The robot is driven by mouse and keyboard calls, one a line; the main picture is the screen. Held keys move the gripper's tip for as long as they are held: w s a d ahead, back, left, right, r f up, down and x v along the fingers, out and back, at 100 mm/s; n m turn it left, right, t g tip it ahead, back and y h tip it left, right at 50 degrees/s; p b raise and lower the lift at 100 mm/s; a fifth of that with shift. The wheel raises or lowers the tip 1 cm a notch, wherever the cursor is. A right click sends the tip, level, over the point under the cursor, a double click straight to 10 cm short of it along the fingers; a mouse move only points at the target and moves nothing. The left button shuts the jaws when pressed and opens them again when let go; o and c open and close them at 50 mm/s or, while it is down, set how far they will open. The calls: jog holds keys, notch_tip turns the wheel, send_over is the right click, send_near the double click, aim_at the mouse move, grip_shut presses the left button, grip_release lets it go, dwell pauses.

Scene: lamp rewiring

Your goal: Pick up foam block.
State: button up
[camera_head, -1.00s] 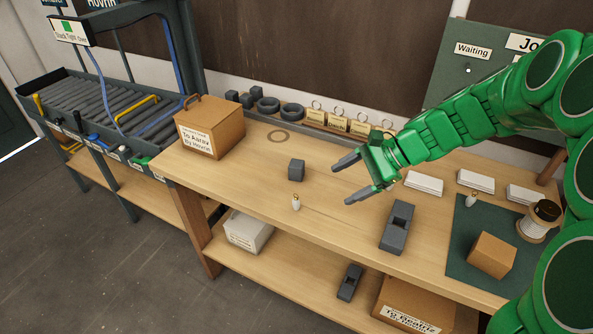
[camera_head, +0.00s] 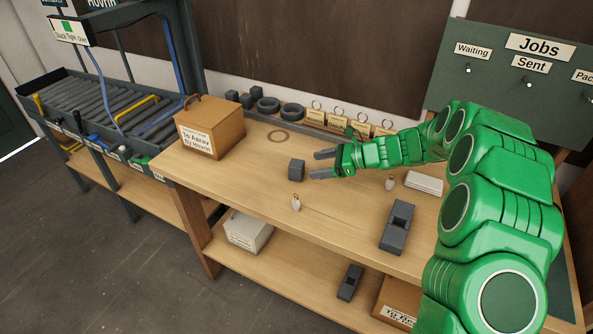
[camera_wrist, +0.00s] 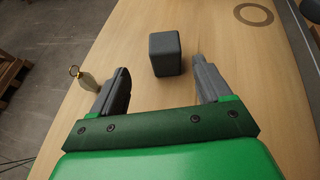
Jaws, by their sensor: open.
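The foam block is a small dark grey cube (camera_head: 296,170) standing on the wooden bench top, left of my gripper in the head view. My gripper (camera_head: 318,164) is open and empty, with its two grey fingers pointing left toward the cube. In the wrist view the cube (camera_wrist: 165,54) sits just beyond the fingertips, roughly centred between them and apart from both. My gripper (camera_wrist: 160,80) shows both fingers spread there.
A small pale tagged item (camera_head: 296,203) stands near the bench's front edge; it also shows beside the left finger in the wrist view (camera_wrist: 84,79). A cardboard box (camera_head: 210,127) stands at the left. A dark grey holder (camera_head: 397,228) lies to the right. Bench around the cube is clear.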

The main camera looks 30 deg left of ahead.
aim_at(304, 169)
jog(key=shift+w+a+f+m, duration=0.2)
jog(key=shift+w+a+f, duration=0.1)
jog(key=shift+f, duration=0.15)
jog(key=shift+w+a+f+m, duration=0.2)
jog(key=shift+w+a+f, duration=0.1)
jog(key=shift+f, duration=0.15)
jog(key=shift+s+x, duration=0.2)
jog(key=shift+x, duration=1.7)
jog(key=shift+s+x, duration=0.15)
jog(key=shift+x, duration=1.75)
jog(key=shift+d+f, duration=0.1)
jog(key=shift+c, duration=0.2)
jog(key=c, duration=1)
